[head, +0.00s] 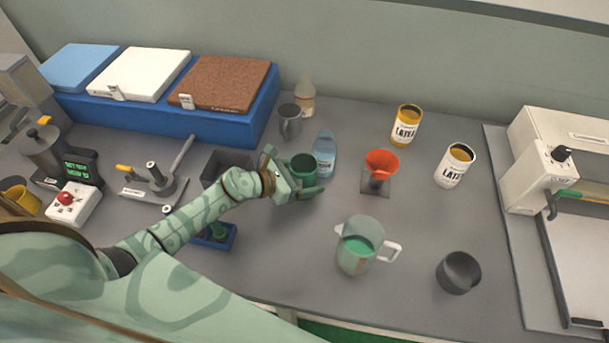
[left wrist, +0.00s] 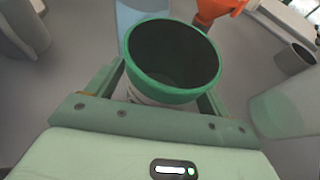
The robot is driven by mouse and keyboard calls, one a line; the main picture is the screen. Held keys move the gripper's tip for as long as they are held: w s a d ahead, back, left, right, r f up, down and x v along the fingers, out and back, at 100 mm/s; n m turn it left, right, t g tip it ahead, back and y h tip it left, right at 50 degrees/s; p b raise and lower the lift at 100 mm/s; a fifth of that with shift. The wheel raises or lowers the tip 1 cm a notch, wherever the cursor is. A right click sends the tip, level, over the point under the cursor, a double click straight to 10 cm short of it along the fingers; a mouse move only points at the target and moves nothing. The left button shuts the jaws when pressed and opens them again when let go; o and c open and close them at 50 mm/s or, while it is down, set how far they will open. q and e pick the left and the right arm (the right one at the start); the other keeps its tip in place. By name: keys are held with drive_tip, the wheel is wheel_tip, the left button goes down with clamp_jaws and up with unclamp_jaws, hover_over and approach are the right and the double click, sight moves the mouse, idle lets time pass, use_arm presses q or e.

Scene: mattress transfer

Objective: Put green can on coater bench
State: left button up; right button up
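The green can (head: 304,166), open-topped with a dark green rim, stands near the middle of the bench. My left gripper (head: 290,178) is low at the can, with one finger on each side of it. In the left wrist view the can (left wrist: 172,88) sits between the two fingers; its rim hides where they may touch it. I cannot tell whether they are closed on it. The coater bench appears to be the white machine (head: 540,160) with a flat plate (head: 585,260) at the far right. My right gripper is out of view.
An orange funnel (head: 381,163), two latex cans (head: 406,125) (head: 454,166), a jug (head: 359,245) and a dark cup (head: 458,272) stand between the can and the machine.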

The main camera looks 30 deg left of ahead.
use_arm(q)
drive_tip(key=shift+r, duration=0.3)
drive_tip(key=p+v, duration=0.1)
drive_tip(key=v, duration=1.1)
drive_tip(key=shift+f, duration=0.15)
